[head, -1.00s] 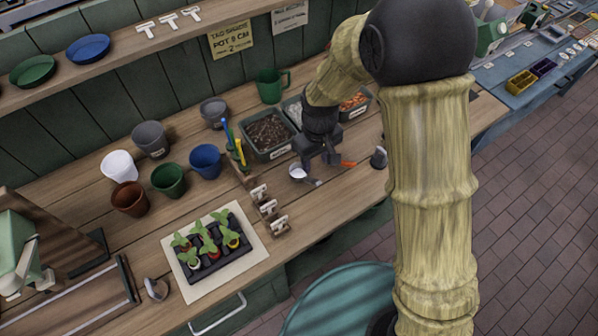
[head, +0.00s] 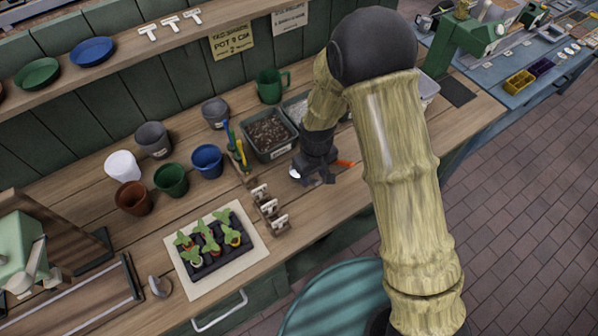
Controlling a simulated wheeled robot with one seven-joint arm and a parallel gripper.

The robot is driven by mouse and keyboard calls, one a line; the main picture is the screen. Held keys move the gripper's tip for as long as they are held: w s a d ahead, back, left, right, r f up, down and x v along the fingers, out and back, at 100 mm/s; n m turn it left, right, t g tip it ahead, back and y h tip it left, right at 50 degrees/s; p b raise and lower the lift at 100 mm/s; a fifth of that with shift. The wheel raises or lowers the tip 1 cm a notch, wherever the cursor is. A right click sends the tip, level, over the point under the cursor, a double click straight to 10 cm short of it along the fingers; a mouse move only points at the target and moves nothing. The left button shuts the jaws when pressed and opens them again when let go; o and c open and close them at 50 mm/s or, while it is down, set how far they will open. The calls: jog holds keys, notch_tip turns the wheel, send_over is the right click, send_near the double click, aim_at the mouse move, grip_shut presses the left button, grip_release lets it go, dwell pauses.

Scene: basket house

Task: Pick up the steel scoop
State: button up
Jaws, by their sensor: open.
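The steel scoop (head: 294,174) lies on the wooden bench in front of the soil tub. Only its bright bowl shows, at the left edge of my gripper; the rest is hidden behind the fingers. My gripper (head: 314,177) points down, low over the bench at the scoop. It is open, with nothing clearly held. Whether the fingers straddle the scoop's handle or touch it, I cannot tell from this view.
An orange object (head: 346,163) lies just right of my gripper. The soil tub (head: 269,135) stands behind it. Label holders (head: 270,207), pots (head: 207,160) and a seedling tray (head: 213,247) are to the left. Bare bench lies in front of my gripper.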

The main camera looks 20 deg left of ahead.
aim_at(312, 180)
jog(key=shift+a+f+p, duration=0.1)
jog(key=shift+f+p, duration=0.4)
jog(key=shift+f, duration=1.3)
jog(key=shift+c, duration=0.4)
grip_shut()
